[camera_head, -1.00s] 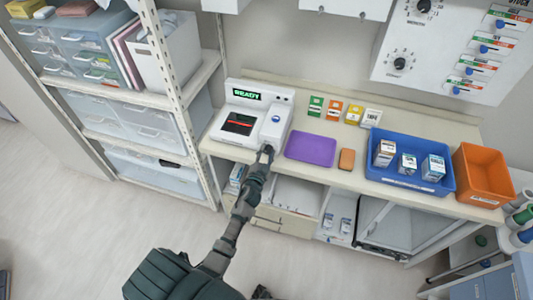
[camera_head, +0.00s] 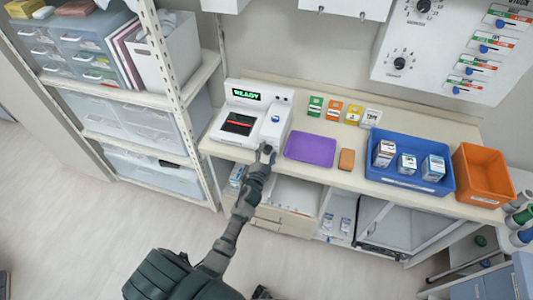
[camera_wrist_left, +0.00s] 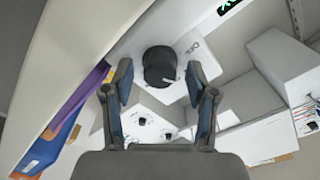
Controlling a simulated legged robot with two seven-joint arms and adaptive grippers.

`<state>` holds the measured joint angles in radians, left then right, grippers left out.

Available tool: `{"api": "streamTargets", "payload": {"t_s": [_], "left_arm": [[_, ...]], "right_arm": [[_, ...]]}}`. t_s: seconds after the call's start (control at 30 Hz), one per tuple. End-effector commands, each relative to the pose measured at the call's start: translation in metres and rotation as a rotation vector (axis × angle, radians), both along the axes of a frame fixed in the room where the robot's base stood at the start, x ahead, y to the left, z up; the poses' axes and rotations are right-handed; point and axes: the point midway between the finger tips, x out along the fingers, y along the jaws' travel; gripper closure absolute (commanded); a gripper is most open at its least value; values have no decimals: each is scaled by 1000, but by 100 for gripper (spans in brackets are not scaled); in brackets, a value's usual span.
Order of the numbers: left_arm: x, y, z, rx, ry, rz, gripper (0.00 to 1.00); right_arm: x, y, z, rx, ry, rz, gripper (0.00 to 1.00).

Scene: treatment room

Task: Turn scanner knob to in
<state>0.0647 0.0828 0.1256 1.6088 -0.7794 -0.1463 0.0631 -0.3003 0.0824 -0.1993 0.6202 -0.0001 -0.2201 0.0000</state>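The white scanner (camera_head: 232,128) stands at the left end of the counter, and its green display (camera_head: 246,95) reads READY. In the left wrist view a round black knob (camera_wrist_left: 158,66) with a light pointer mark sits on a white face of the scanner. My left gripper (camera_head: 265,152) is at the scanner's front right corner, where the knob cannot be made out in the head view. In the left wrist view my left gripper (camera_wrist_left: 158,88) is open, one finger on each side of the knob, with gaps visible. My right gripper is not in view.
A shelf post (camera_head: 185,95) stands close on the left.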

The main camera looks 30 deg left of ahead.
Motion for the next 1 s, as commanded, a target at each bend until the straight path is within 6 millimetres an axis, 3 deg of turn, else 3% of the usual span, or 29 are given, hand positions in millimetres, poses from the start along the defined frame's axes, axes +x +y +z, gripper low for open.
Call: {"api": "streamTargets", "payload": {"t_s": [0.37, 0.8, 1.0], "left_arm": [[-8, -1, -3, -1, 6, 2, 38], [-94, -23, -5, -4, 7, 2, 38], [-114, -27, -4, -1, 6, 2, 38]], "right_arm": [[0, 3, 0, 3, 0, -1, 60], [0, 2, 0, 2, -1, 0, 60], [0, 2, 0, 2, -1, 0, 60]]}}
